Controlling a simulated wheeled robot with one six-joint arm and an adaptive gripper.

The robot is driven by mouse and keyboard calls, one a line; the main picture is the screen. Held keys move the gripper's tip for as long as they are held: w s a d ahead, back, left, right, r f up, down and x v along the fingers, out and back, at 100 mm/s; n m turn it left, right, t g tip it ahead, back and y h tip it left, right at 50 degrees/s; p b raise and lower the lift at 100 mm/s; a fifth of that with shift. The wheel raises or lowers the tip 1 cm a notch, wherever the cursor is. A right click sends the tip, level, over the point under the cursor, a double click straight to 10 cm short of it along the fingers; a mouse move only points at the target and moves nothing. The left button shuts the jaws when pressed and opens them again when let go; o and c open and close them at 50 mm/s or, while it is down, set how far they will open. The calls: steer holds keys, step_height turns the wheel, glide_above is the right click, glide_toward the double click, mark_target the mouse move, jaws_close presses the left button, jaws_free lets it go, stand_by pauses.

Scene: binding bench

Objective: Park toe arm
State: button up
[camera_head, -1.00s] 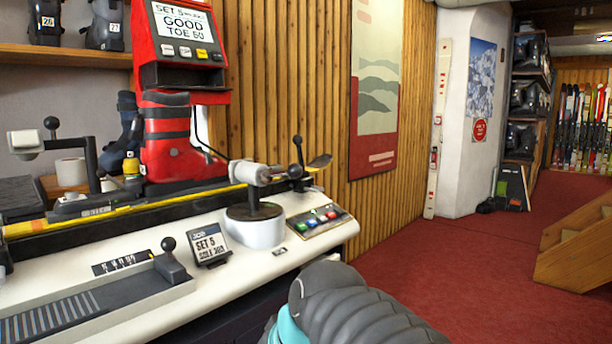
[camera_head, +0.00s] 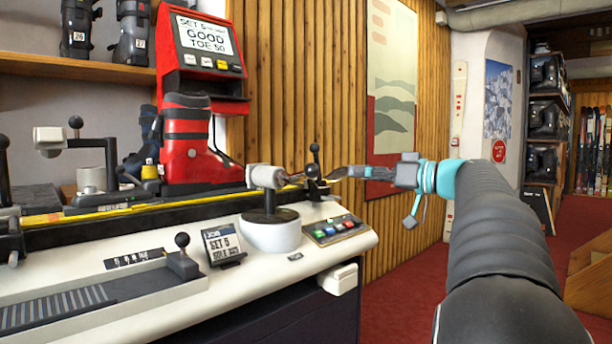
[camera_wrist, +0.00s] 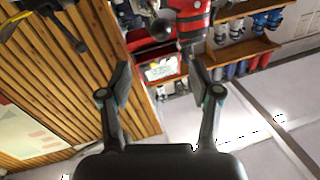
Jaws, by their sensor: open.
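An arm with a grey cylindrical head (camera_head: 266,177) stands on a round white base (camera_head: 270,232) at the right end of the bench; I take it as the toe arm. A black ball-topped lever (camera_head: 314,150) rises beside its head. My gripper (camera_head: 362,172) reaches in from the right, level with the head, and appears just right of the lever. In the wrist view, my gripper (camera_wrist: 160,85) has its fingers spread with nothing between the tips. A dark ball knob (camera_wrist: 162,29) shows beyond them. The red boot (camera_head: 186,145) stands upright on the bench.
A red display post (camera_head: 205,40) reads GOOD, TOE 50. A second arm with a white head (camera_head: 50,138) stands left. Wood panelling (camera_head: 285,80) stands behind.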

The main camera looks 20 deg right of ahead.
mark_target(319, 170)
steer(key=p+x, duration=0.1)
steer(key=x, duration=1.2)
steer(key=shift+w+a, duration=0.15)
steer(key=shift+a, duration=0.05)
jaws_close()
